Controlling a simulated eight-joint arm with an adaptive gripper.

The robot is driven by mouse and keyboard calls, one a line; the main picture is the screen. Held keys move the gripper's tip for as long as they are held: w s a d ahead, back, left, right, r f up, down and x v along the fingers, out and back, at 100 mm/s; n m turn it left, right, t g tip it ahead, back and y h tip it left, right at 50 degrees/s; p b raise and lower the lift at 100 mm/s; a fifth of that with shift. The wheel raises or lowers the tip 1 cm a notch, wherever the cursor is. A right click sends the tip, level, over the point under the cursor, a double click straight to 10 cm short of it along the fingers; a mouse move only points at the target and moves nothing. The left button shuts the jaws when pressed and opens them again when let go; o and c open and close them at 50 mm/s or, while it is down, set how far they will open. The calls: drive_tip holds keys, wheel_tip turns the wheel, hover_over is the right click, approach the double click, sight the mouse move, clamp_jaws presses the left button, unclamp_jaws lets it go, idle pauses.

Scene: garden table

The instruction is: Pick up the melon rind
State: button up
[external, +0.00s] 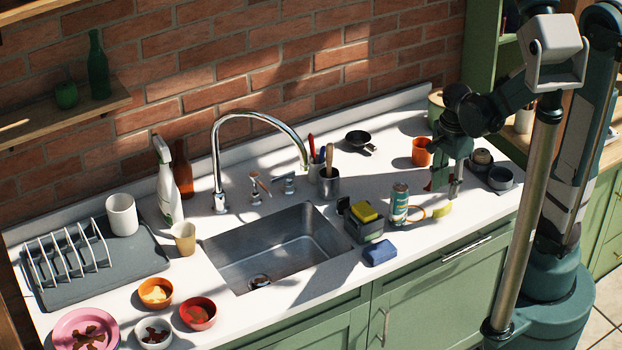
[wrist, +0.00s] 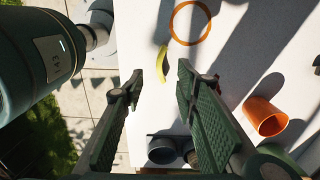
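The melon rind (external: 442,210) is a small curved yellow-green piece lying on the white counter near its front edge, just right of the can. It also shows in the wrist view (wrist: 162,63) as a thin crescent, upper middle. My gripper (external: 443,188) points down above the counter, close behind the rind in the external view. In the wrist view my gripper (wrist: 160,84) has its two fingers wide apart with nothing between them. The rind appears just beyond the fingertips, apart from them. I cannot tell the exact height of the fingertips.
An orange ring (wrist: 190,22) lies near the rind beside a green can (external: 399,203). An orange cup (external: 421,151) stands behind my gripper; dark bowls (external: 499,178) sit to its right. A blue sponge (external: 379,252) and the sink (external: 275,246) are further left. The counter's front edge is close.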

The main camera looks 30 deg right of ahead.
sight(443, 207)
drive_tip(key=shift+f, duration=1.25)
drive_tip(key=shift+f, duration=0.15)
drive_tip(key=shift+w+f+b, duration=0.15)
drive_tip(key=shift+f+b, duration=0.6)
drive_tip(key=shift+f, duration=1.7)
drive_tip(key=c, duration=0.9)
